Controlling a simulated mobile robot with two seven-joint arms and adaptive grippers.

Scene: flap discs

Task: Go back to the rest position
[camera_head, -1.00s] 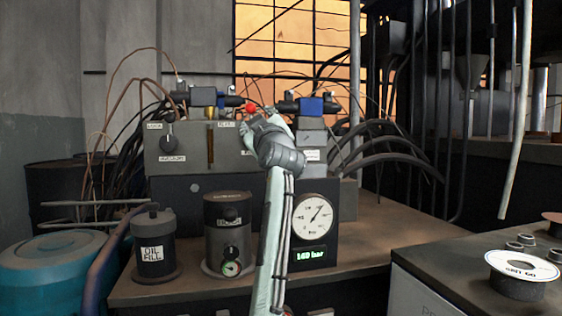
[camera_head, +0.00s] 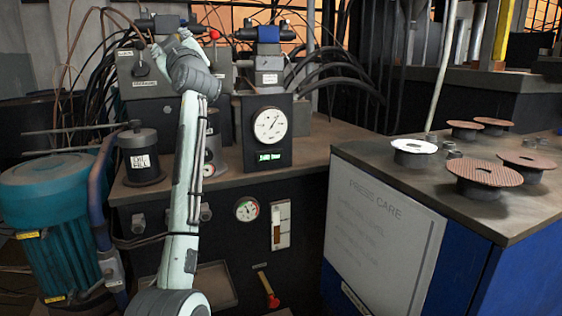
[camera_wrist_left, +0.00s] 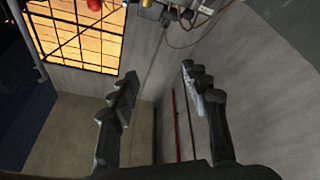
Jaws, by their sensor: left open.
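My left arm rises from the bottom of the head view, and its gripper (camera_head: 184,38) is at the top, in front of the hydraulic unit's upper part. It is small there and partly hidden by the wrist. A red ball knob (camera_head: 214,34) shows just right of it. In the left wrist view the gripper (camera_wrist_left: 160,84) is open, its two dark fingers wide apart with nothing between them. The red knob also shows at the top of that view (camera_wrist_left: 94,5). My right gripper is not in view.
A bench (camera_head: 330,148) carries the hydraulic unit, a pressure gauge (camera_head: 269,125) and an oil-fill pot (camera_head: 141,157). A teal motor (camera_head: 62,205) stands at left. At right, a cabinet top (camera_head: 400,180) holds several flap discs (camera_head: 484,174) and a white-topped spool (camera_head: 414,147).

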